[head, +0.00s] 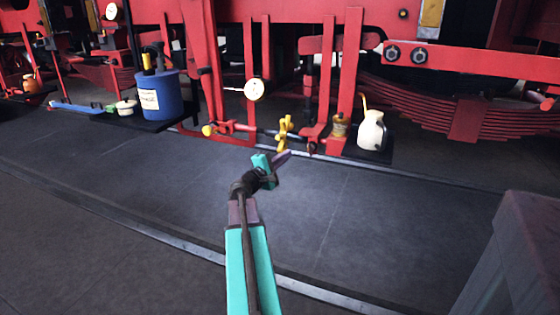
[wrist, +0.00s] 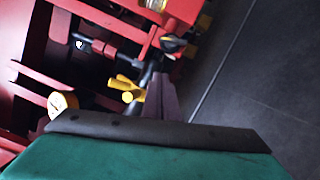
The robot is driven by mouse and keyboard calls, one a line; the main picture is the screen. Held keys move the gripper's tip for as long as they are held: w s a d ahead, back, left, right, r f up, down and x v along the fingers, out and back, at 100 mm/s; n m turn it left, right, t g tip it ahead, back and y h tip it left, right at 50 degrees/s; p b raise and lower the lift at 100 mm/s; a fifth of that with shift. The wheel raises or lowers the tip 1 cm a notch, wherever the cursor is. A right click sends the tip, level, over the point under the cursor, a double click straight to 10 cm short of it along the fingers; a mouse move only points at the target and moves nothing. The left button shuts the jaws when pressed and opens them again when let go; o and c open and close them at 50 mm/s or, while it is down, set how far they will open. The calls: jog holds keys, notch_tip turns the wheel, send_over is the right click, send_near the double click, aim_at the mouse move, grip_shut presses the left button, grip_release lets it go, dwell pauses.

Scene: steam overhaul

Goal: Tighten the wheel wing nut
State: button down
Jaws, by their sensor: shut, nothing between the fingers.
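A yellow wing nut (head: 285,130) sits on a horizontal rod between red brackets, low on the red frame, in the head view. It also shows in the wrist view as a yellow winged piece (wrist: 128,86) left of the fingertips. My gripper (head: 284,157) is just in front of and below the wing nut in the head view, apart from it as far as I can tell. Its purple fingers (wrist: 161,97) are together and empty in the wrist view. The exact depth gap between the fingers and the nut is unclear.
A round gauge (head: 255,89) hangs left above the nut. A brass cup (head: 339,126) and a cream oil can (head: 371,132) stand to the right. A blue drum (head: 160,98) is at the left. The dark floor in front is clear; a grey block (head: 520,250) stands front right.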

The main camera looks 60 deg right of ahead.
aim_at(310, 149)
jog(key=s+d+r, duration=0.1)
jog(key=s+d, duration=0.2)
jog(key=s, duration=0.1)
jog(key=shift+s+d+r, duration=0.25)
jog(key=shift+d, duration=0.15)
jog(key=shift+w+a, duration=0.1)
jog(key=shift+w, duration=0.1)
dwell(0.5)
